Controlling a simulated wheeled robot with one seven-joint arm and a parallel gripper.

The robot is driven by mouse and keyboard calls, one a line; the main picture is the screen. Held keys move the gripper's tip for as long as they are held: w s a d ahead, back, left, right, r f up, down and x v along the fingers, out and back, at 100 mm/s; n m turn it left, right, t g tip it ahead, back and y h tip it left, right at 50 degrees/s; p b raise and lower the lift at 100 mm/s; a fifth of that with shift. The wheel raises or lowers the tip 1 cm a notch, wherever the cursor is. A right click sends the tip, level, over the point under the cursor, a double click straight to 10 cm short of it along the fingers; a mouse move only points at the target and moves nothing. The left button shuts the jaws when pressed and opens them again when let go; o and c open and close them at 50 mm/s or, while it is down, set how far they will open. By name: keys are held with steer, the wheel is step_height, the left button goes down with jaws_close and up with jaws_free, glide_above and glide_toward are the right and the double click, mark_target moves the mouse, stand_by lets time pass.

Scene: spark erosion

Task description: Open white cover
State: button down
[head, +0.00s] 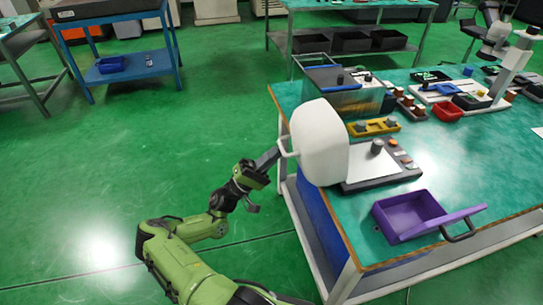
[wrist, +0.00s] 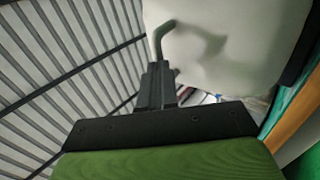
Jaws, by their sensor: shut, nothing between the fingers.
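The white cover (head: 320,140) is a rounded box-like hood standing tilted up over a grey machine base (head: 382,168) at the left edge of the green-topped table. A light handle (head: 286,150) sticks out from its left side. My gripper (head: 277,155) is at this handle, its fingers shut with nothing between them. In the wrist view my gripper (wrist: 160,70) points up at the bent handle (wrist: 163,35), with the white cover (wrist: 225,45) filling the upper right. Whether the fingertips touch the handle cannot be told.
A purple tray (head: 405,215) sits at the table's front edge, right of the cover. A yellow holder (head: 373,127) and a clear-walled box (head: 345,92) stand behind it. A red bin (head: 447,111) is farther right. The green floor left of the table is free.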

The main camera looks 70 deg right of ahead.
mark_target(295, 135)
steer(key=r+p, duration=0.1)
steer(key=r+t+y+p, duration=0.1)
steer(key=p, duration=0.1)
steer(key=s+r+t+p, duration=0.1)
steer(key=p, duration=0.1)
steer(key=shift+d+r, duration=0.1)
steer(key=shift+d, duration=0.2)
steer(key=shift+s+d+r, duration=0.25)
steer(key=shift+s+r, duration=0.1)
steer(key=shift+s, duration=0.1)
steer(key=shift+f, duration=0.1)
steer(key=shift+w+a+f, duration=0.1)
steer(key=shift+w+f, duration=0.05)
steer(key=shift+f, duration=0.1)
steer(key=b+v, duration=0.2)
steer(key=v, duration=1.1)
steer(key=shift+w, duration=0.3)
